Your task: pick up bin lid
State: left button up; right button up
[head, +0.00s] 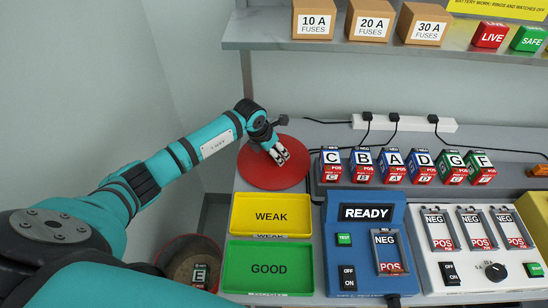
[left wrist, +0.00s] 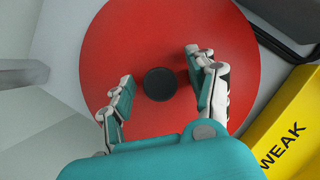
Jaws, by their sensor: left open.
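The bin lid (head: 262,176) is a round red disc lying flat at the back left of the bench. In the left wrist view the red lid (left wrist: 150,30) fills the middle, with a dark round knob (left wrist: 160,84) at its centre. My left gripper (head: 279,156) is over the lid, pointing down. In the left wrist view its fingers (left wrist: 160,68) are open, one on each side of the knob, with gaps between. I cannot tell the exact height of the fingertips. The round bin (head: 214,248) stands open at the lower left, with a battery marked E (head: 199,275) inside. My right gripper is out of view.
A yellow WEAK tray (head: 236,231) and green GOOD tray (head: 230,290) sit in front of the lid. A rack of lettered batteries (head: 331,165) stands to its right. A blue tester (head: 366,280) and white charger (head: 464,281) are nearer. A shelf (head: 270,40) hangs above.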

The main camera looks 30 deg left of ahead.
pick_arm(q)
jog(key=shift+c, duration=0.4)
grip_shut()
